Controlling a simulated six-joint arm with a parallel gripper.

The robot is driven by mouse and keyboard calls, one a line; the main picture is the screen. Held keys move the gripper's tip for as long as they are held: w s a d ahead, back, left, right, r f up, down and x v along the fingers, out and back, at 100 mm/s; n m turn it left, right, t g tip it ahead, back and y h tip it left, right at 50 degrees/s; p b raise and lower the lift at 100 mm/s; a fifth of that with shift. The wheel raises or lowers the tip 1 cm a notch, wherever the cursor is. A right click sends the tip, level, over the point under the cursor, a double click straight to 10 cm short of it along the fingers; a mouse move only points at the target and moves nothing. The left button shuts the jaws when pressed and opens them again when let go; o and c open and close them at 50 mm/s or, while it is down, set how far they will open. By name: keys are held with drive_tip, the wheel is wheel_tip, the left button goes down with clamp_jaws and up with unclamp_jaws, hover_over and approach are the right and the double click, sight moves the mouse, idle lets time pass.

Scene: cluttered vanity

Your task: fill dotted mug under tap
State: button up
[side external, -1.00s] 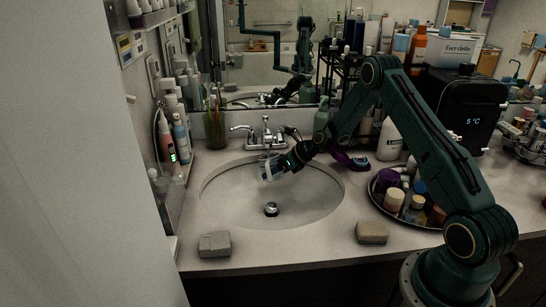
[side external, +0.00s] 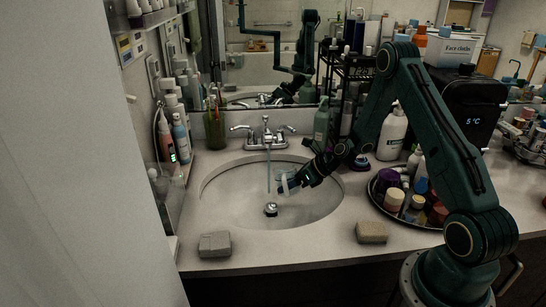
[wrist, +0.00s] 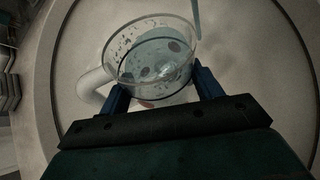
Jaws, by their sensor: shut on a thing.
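The dotted mug (wrist: 150,60) is clear glass with dark spots and a pale handle on the left in the wrist view. A bluish water surface shows inside it. My gripper (wrist: 162,92) is shut on the mug, its blue fingers on either side. In the side view my gripper (side external: 291,182) holds the mug (side external: 284,184), small and partly hidden, over the right part of the basin. The tap (side external: 265,138) is running. Its stream (side external: 268,172) falls to the left of the mug, down to the drain. The stream shows beside the mug's rim in the wrist view.
The sink basin (side external: 232,200) is open around the mug. Soap bars (side external: 214,244) and (side external: 371,232) lie on the front counter. A round tray (side external: 383,207) of bottles stands right, a toothbrush cup (side external: 215,130) back left, a green bottle (side external: 321,125) behind my arm.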

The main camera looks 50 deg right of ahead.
drive_tip(key=shift+r, duration=0.15)
drive_tip(key=s+a+r, duration=0.2)
drive_tip(key=s+r, duration=0.5)
drive_tip(key=r, duration=0.3)
drive_tip(key=shift+s+a+r, duration=0.15)
drive_tip(key=shift+s+r, duration=0.2)
drive_tip(key=shift+r, duration=0.05)
idle(1.0)
idle(0.4)
drive_tip(key=shift+n+t, duration=0.8)
drive_tip(key=shift+t, duration=1.2)
drive_tip(key=shift+a, duration=0.1)
